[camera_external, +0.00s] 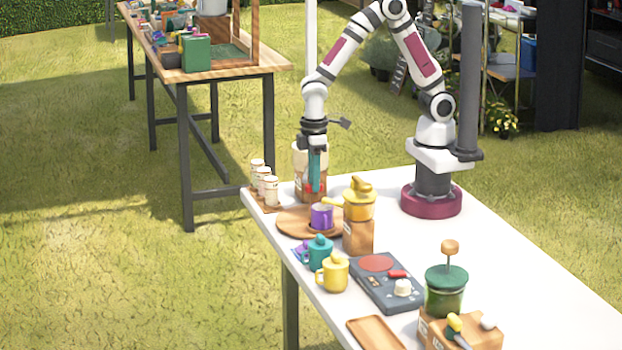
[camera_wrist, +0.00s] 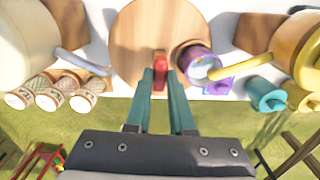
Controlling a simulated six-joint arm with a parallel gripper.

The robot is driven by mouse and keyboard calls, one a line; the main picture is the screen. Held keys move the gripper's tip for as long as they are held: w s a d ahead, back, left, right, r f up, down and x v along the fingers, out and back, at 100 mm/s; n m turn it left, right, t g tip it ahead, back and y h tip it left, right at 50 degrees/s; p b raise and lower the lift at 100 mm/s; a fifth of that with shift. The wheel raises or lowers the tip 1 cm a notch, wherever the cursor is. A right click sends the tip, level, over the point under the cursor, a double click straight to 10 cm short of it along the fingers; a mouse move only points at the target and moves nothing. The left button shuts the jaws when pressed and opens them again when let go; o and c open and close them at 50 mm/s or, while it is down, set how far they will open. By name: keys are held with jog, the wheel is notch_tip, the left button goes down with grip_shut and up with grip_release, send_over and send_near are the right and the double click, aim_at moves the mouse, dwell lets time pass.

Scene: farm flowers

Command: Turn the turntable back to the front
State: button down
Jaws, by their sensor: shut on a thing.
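The round wooden turntable (camera_external: 288,228) lies near the far-left end of the white table. It also shows in the wrist view (camera_wrist: 152,30). A purple mug (camera_external: 322,217) stands on its right part; the mug also appears in the wrist view (camera_wrist: 197,62). A red peg (camera_wrist: 160,66) stands at the turntable's edge in the wrist view. My gripper (camera_wrist: 163,77) has its teal fingers closed on this red peg. In the external view my gripper (camera_external: 316,188) points down at the turntable's far side; its fingertips are partly hidden there.
A cream pot (camera_external: 298,156) stands just behind my gripper and a yellow-topped pot (camera_external: 359,205) to the right. Three small jars (camera_external: 264,184) are at the left edge. Teal (camera_external: 319,253) and yellow mugs (camera_external: 333,273) stand in front, beside a dark scale-like device (camera_external: 385,283).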

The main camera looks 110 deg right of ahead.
jog(key=shift+m, duration=8.7)
jog(key=c, duration=0.8)
grip_release()
